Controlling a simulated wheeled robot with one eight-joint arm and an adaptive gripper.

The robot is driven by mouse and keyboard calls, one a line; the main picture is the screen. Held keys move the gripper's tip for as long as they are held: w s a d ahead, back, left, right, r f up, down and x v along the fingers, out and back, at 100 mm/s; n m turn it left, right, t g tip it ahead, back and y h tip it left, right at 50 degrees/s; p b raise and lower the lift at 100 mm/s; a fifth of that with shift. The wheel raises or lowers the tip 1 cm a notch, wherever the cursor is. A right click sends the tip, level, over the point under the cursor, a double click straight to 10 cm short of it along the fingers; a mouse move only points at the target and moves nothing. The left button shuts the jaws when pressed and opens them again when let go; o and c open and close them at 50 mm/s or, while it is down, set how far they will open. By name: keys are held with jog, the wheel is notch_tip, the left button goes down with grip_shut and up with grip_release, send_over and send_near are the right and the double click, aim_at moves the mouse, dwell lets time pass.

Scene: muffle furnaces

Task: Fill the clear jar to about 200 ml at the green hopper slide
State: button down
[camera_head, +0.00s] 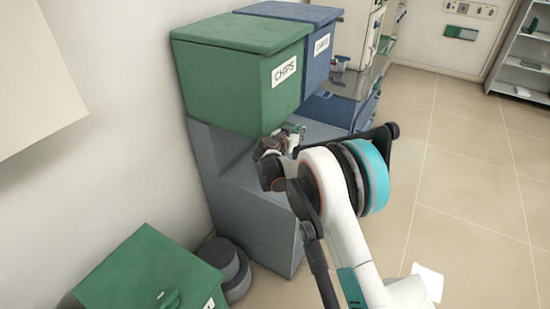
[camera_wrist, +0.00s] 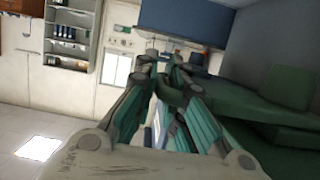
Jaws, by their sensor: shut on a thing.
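The green hopper (camera_head: 240,85), labelled CHIPS, stands on a grey stand against the wall in the head view. My gripper (camera_head: 292,140) is at the hopper's lower front, partly hidden by my arm. In the wrist view my gripper's fingers (camera_wrist: 165,75) close in toward each other around a dark green piece (camera_wrist: 171,95). It looks like part of the hopper's slide, but its shape is unclear. Green hopper surfaces (camera_wrist: 255,105) fill the right of the wrist view. I cannot make out the clear jar in either view.
A blue hopper (camera_head: 312,50) stands right behind the green one. The grey stand (camera_head: 225,185) has a ledge under the hoppers. A green-lidded box (camera_head: 150,270) and dark grey round containers (camera_head: 235,268) are at lower left. The tiled floor (camera_head: 465,190) to the right is open.

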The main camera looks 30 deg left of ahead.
jog(key=shift+s+d+b, duration=0.15)
jog(key=shift+d+b, duration=0.2)
jog(key=shift+d, duration=1.05)
dwell(6.6)
